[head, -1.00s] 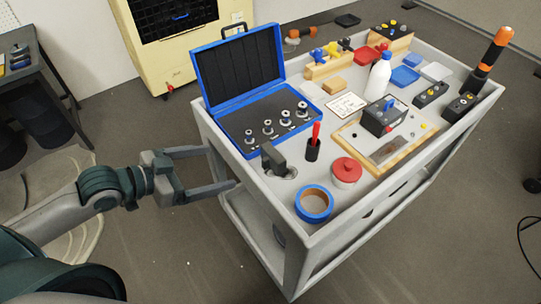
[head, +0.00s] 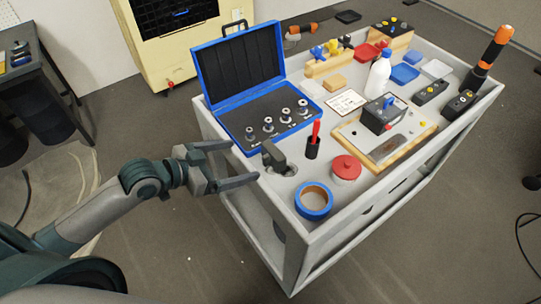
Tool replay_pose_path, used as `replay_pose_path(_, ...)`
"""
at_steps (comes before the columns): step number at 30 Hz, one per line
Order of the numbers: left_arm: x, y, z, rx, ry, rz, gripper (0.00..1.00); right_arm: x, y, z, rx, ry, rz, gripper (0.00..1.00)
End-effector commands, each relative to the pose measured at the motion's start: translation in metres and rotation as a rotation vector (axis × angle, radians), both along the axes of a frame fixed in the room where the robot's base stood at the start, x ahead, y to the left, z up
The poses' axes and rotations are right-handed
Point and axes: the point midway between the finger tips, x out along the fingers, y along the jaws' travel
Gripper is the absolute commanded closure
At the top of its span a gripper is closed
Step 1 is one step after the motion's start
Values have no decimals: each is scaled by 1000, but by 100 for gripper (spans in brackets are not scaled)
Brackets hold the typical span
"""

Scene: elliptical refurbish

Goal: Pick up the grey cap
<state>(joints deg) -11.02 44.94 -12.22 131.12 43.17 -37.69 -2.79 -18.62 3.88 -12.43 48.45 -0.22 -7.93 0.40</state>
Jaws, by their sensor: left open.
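My left gripper (head: 244,161) is open and empty at the left edge of the grey cart (head: 296,232), its fingers spread toward the cart's near-left rim. A dark grey upright part (head: 273,156) stands just inside that rim, a little beyond the fingertips and apart from them. Beside its foot is a grey round piece (head: 288,168), partly hidden by it. Several small silver-grey capped pieces (head: 268,125) stand in the open blue case (head: 236,142). I cannot tell for certain which of these is the grey cap. My right gripper is out of view.
A blue tape roll (head: 313,200), a red-lidded pot (head: 345,169) and a red-handled tool in a black holder (head: 313,141) stand near the grey parts. A wooden board (head: 372,157) and a white bottle (head: 378,76) are farther right. The cart has raised rims.

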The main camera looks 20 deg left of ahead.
Motion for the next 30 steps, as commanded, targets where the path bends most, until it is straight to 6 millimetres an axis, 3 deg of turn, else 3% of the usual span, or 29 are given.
replay_pose_path(9,29,-23,-17,-2,0,0,10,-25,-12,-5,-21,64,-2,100)
replay_pose_path(23,33,-26,-20,0,0,-1,10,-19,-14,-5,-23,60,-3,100)
replay_pose_path(30,49,-38,-28,-3,0,1,10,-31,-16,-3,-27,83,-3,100)
